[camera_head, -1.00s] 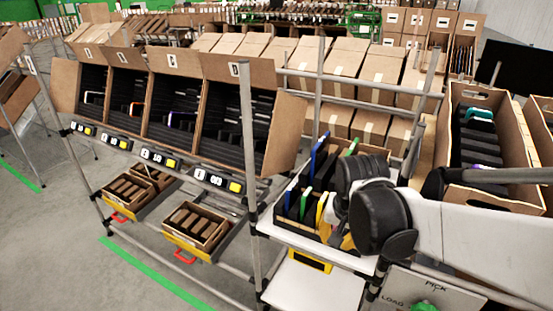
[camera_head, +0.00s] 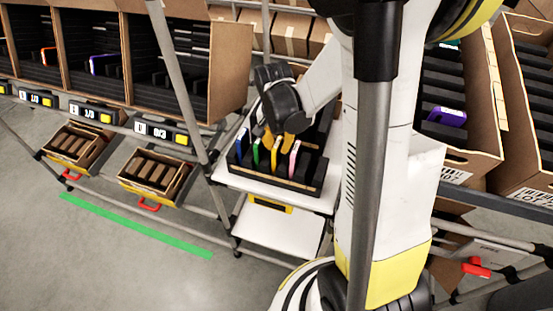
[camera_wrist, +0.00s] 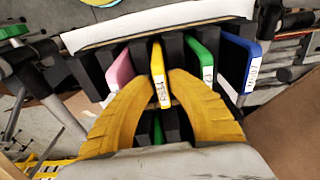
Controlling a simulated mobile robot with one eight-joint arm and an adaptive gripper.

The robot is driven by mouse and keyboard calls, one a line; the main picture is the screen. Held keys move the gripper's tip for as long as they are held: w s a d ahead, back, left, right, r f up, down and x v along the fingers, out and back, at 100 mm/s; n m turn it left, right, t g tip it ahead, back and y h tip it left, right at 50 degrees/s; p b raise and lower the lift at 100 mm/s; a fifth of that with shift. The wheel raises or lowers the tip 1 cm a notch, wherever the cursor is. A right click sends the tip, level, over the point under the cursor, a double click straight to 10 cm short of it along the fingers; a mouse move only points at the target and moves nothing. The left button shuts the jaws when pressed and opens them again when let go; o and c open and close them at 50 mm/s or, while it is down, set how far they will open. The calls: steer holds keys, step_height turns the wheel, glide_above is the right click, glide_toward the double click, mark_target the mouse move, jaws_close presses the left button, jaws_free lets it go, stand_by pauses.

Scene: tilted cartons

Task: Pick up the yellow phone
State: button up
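The yellow phone (camera_wrist: 160,75) stands upright in a slot of a black foam rack, with a label on its edge. In the head view the yellow phone (camera_head: 276,153) stands in the tray (camera_head: 262,183) between a green and a pink phone. My gripper (camera_wrist: 161,84) has two yellow curved fingers, spread on either side of the yellow phone, with a gap to it visible on at least the left. In the head view my gripper (camera_head: 279,140) is above the tray, partly hidden by my wrist. The fingers look open, not closed on the phone.
In the wrist view a pink phone (camera_wrist: 120,70) stands left of the yellow one, and a green phone (camera_wrist: 201,60) and a blue phone (camera_wrist: 240,62) stand right. Black foam dividers separate them. A metal post (camera_head: 180,85) rises left of the tray. Cartons (camera_head: 455,150) stand at right.

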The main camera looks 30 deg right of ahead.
steer(key=f, duration=0.2)
steer(key=f+b, duration=0.1)
steer(key=f, duration=0.1)
steer(key=shift+w+d, duration=0.25)
steer(key=shift+w, duration=0.1)
jaws_close()
steer(key=shift+r, duration=0.1)
